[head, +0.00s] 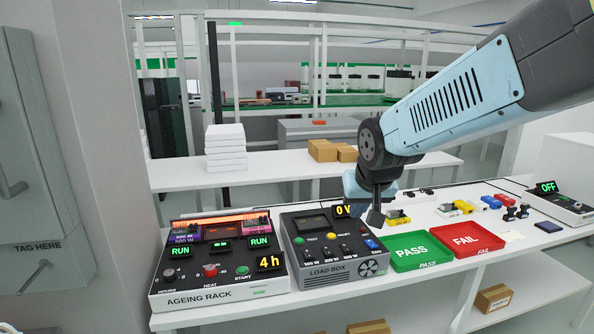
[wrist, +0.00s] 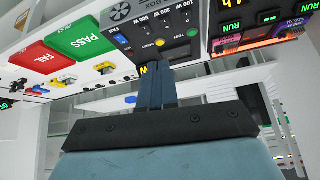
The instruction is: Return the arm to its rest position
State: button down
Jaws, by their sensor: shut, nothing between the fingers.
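My gripper (head: 375,218) hangs from the light blue arm, pointing down, just right of the load box (head: 334,262) and behind the green PASS tray (head: 408,262) in the head view. Its fingers look closed together with nothing between them. In the wrist view my gripper (wrist: 155,70) shows its shut fingers reaching toward the load box (wrist: 150,22). The arm comes in from the upper right of the head view and is extended over the bench. I cannot tell the exact gap between the fingertips and the bench.
The ageing rack (head: 217,280) stands left of the load box, with RUN lights and "4 h" lit. A red FAIL tray (head: 478,248) lies right of the PASS tray. Several small parts lie behind the trays. A device reading OFF (head: 562,207) stands far right.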

jog(key=s+d+r, duration=0.2)
jog(key=s+d, duration=0.3)
jog(key=s, duration=0.2)
jog(key=s+d+r+m+g+h, duration=0.1)
jog(key=s+d+r, duration=0.1)
jog(key=s+d, duration=0.3)
jog(key=s, duration=0.3)
jog(key=shift+s+d, duration=0.15)
jog(key=shift+d, duration=0.15)
